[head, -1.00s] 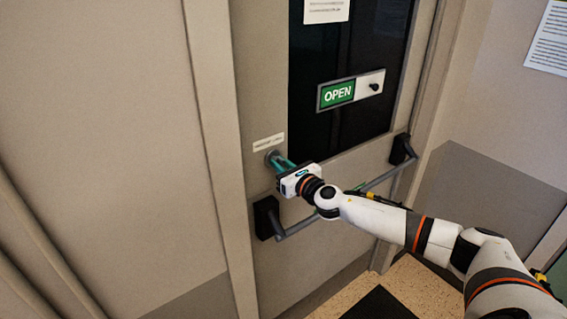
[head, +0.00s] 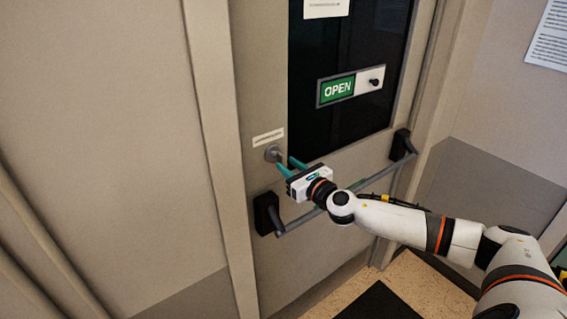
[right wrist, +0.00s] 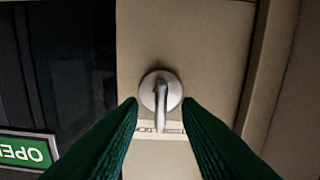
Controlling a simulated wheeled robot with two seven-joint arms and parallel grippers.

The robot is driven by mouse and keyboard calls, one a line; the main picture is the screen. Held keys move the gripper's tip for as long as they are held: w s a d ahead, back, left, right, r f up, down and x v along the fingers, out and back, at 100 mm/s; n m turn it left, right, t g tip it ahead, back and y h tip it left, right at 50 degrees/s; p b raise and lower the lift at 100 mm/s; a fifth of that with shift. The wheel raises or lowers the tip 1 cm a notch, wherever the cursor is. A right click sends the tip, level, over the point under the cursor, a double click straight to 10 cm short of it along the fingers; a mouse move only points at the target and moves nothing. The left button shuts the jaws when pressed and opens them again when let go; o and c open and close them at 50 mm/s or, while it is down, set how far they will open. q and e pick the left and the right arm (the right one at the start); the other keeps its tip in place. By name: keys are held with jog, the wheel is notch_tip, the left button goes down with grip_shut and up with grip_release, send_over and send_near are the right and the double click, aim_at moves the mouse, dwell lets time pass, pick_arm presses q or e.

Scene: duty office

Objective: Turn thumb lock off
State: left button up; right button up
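The thumb lock (head: 272,153) is a round grey metal piece on the door, left of the dark window and below a small label. In the right wrist view the thumb lock (right wrist: 161,92) shows a raised thumb turn lying upright in the picture. My right gripper (head: 285,160) is open in front of the lock, its teal fingers spread apart. In the right wrist view the gripper's fingers (right wrist: 160,106) stand on either side of the lock, with nothing between them that they grip. My left gripper is not in view.
A push bar (head: 335,203) crosses the door below my right gripper. A green OPEN sign (head: 338,90) with a dark knob is on the window. The label (head: 268,138) sits just above the lock. A dark mat (head: 380,303) lies on the floor.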

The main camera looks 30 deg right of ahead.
jog(key=shift+s+d+b, duration=0.15)
jog(key=shift+s+b, duration=0.35)
jog(key=shift+s, duration=2)
